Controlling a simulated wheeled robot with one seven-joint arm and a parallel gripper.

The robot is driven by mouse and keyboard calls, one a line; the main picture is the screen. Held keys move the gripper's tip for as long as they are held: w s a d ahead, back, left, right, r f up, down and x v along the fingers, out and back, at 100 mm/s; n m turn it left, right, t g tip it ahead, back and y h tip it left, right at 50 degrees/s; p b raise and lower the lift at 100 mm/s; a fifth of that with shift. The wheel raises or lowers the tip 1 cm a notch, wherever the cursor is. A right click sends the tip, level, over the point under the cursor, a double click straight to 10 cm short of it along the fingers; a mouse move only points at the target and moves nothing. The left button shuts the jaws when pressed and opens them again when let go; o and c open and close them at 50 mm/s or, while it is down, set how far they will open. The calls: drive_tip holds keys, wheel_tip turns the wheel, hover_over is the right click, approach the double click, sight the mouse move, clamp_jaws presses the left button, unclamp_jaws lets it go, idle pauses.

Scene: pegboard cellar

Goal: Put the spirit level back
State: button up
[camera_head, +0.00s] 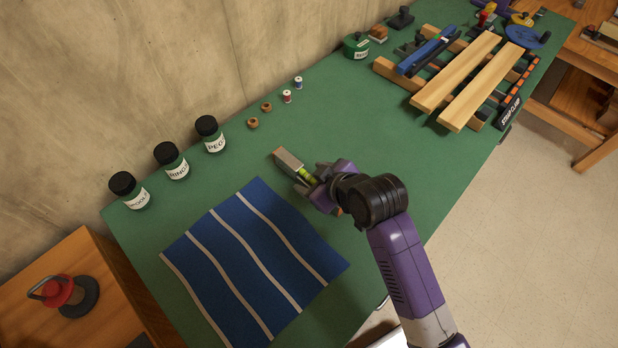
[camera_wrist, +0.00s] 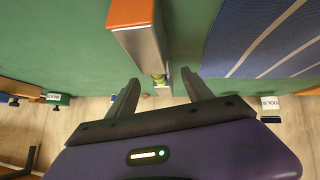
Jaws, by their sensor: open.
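The spirit level (camera_head: 289,160) is a short grey bar with a yellow-green vial, on the green table just right of the striped blue mat. In the wrist view the level (camera_wrist: 145,45) shows an orange end face, and its vial end lies between my fingers. My gripper (camera_head: 316,178) is open at the level's near end, and part of the level is hidden behind it in the head view. In the wrist view my gripper (camera_wrist: 161,77) has one finger on each side of the level, with gaps visible.
The blue mat (camera_head: 232,262) lies left of my arm. Several labelled jars (camera_head: 171,161), wooden rings (camera_head: 253,123) and small spools (camera_head: 287,97) stand along the wall. At the far right are wooden boards (camera_head: 457,72) on a rack, a blue tool and clamps. Green table between is clear.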

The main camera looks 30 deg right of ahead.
sight(307, 177)
drive_tip(key=shift+x, duration=1.9)
drive_tip(key=shift+a+r, duration=0.1)
clamp_jaws()
